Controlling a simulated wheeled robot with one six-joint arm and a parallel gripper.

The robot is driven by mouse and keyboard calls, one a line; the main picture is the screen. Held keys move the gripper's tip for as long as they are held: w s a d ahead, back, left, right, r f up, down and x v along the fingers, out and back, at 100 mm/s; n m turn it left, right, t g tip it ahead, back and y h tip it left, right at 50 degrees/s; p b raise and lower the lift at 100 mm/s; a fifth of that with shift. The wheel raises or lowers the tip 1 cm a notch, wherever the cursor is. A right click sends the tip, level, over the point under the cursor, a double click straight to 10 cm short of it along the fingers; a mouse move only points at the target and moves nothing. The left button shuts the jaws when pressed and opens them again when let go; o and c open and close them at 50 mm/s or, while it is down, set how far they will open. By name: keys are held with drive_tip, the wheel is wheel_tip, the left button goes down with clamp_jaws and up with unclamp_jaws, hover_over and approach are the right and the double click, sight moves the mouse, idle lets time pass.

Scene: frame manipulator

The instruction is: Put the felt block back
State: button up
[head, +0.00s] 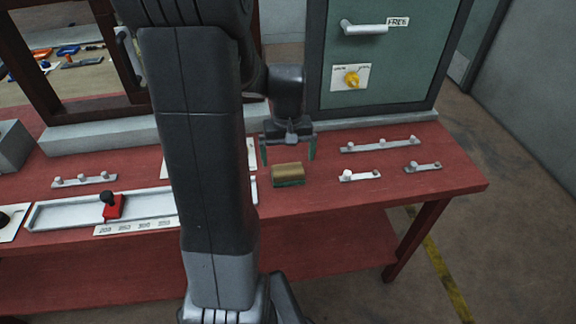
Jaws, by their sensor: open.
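The felt block (288,174) sits on the red table, brown on top with a dark green lower part. My gripper (288,152) is open just above and behind the block, with its two green-tipped fingers apart and pointing down. The fingers look empty. I cannot tell whether a finger touches the block. My arm hides part of the table to the left of the block.
The red table (340,200) has pegged strips (380,145) to the right of the block. A white slide track with a red slider (112,207) lies left. A green cabinet (390,60) and a dark wooden frame (95,105) stand behind. The table's front right is clear.

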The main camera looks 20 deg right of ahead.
sight(288, 169)
wheel_tip(288, 169, up, 6)
drive_tip(key=shift+r, duration=0.15)
idle(1.4)
